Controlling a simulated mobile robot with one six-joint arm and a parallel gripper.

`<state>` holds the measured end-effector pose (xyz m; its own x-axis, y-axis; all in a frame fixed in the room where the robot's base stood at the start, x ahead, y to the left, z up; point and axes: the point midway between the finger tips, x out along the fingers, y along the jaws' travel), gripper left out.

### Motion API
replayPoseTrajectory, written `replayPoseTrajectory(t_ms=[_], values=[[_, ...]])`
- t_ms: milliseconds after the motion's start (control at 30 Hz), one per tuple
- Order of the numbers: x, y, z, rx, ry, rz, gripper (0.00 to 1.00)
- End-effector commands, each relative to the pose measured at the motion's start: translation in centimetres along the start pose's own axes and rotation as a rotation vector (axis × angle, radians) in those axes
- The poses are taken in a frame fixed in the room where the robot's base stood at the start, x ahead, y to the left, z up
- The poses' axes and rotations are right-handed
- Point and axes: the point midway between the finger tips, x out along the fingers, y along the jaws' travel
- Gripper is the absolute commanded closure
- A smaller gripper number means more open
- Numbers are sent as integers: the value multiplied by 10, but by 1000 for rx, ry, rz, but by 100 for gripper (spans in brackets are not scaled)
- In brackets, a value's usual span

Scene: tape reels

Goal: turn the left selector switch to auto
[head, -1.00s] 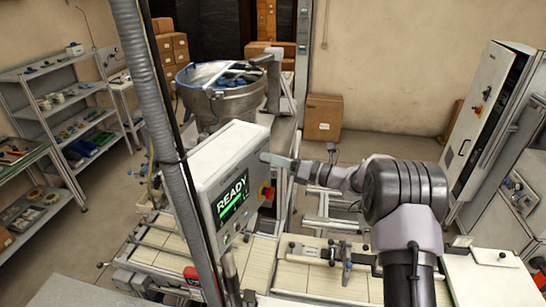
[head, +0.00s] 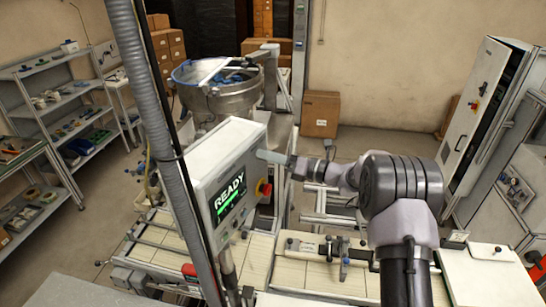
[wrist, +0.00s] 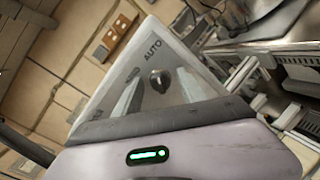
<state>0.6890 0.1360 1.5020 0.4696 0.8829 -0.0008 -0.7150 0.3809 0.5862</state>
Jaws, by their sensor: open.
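A dark round selector knob (wrist: 159,81) sits on a pale panel in the wrist view. The knob's pointer direction is unclear. My gripper (wrist: 159,76) is open, with one finger on each side of the knob in the picture. I cannot tell whether the fingers touch it. In the head view my gripper (head: 270,157) is at the right side of the control box (head: 228,148), where the knob is hidden.
A grey conduit (head: 160,120) runs in front of the box. A metal bowl (head: 228,98) stands behind. Conveyor sections (head: 305,270) lie below.

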Motion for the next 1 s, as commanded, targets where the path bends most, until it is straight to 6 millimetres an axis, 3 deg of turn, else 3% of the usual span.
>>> replayPoseTrajectory(t_ms=[167, 500, 633, 800, 1000], values=[[-20, -2, -1, 0, -2, -2, 52], [-122, -3, -2, 0, -3, -4, 52], [-152, -2, -2, -1, -2, -3, 52], [-172, -1, -1, 0, 0, -1, 52], [-174, 0, 0, 0, 0, 0, 52]])
